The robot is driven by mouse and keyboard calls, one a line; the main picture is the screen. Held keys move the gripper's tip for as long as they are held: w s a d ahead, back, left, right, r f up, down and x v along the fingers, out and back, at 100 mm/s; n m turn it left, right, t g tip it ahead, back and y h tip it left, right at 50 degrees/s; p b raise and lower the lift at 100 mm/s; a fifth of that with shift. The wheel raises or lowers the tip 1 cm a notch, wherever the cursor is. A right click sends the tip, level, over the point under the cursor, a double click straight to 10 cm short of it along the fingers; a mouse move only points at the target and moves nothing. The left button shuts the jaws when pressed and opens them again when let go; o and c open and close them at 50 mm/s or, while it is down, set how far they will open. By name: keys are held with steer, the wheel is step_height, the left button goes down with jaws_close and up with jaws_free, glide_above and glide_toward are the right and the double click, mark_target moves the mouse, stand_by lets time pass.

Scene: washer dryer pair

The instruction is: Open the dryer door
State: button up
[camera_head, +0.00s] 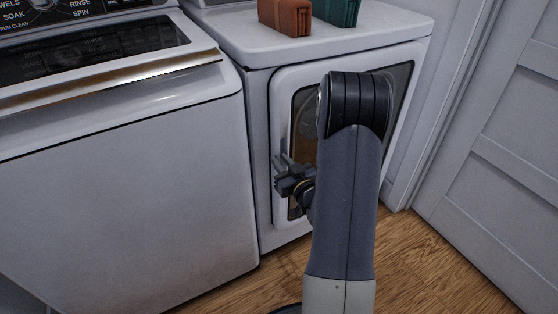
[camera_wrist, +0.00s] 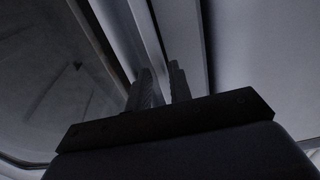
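The dryer (camera_head: 258,130) is the white machine right of the washer. Its door (camera_head: 285,95) has a white frame around a dark window and appears flush with the dryer's front. My gripper (camera_head: 281,166) is at the door's left edge, about mid-height or lower. My arm hides much of the door's middle. In the wrist view the two fingers (camera_wrist: 160,72) stand apart, with a narrow gap between them. The door window (camera_wrist: 50,80) fills the left there, and a pale strip of the door edge runs behind the fingertips. Contact with the door cannot be told; no handle is clearly visible.
A white top-loading washer (camera_head: 130,190) stands close on the left. A brown item (camera_head: 285,17) and a green item (camera_head: 337,11) sit on the dryer top. A white panelled room door (camera_head: 500,140) is on the right. Wooden floor (camera_head: 420,265) shows in front.

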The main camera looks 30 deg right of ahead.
steer(key=shift+w, duration=0.8)
steer(key=shift+c, duration=0.3)
jaws_close()
